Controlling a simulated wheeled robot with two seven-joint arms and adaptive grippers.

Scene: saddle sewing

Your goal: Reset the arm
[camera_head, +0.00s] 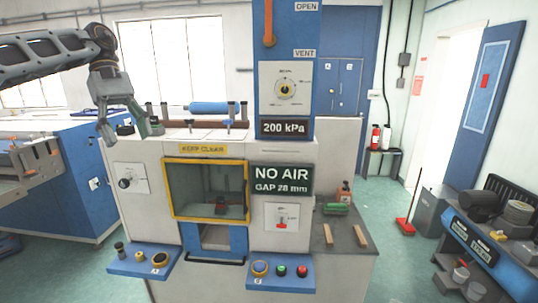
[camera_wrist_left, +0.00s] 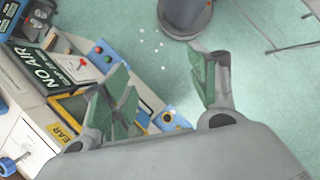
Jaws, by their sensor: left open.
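My left arm (camera_head: 45,55) comes in from the left in the head view, raised and bent downward at the wrist. My left gripper (camera_head: 128,128) hangs at the upper left of the white machine (camera_head: 145,225), fingers apart, with nothing visible between them. In the left wrist view, its two green-padded fingers (camera_wrist_left: 160,75) are spread apart, with floor and part of the machine behind them. Whether it touches the machine top cannot be told. My right gripper is not in view.
The machine has a yellow-framed window (camera_head: 205,190), a NO AIR sign (camera_head: 282,180) and two blue button panels (camera_head: 280,270). A blue roll (camera_head: 208,107) lies on top, beside my gripper. A blue cabinet (camera_head: 60,190) stands left, and a cluttered bench (camera_head: 480,250) stands right.

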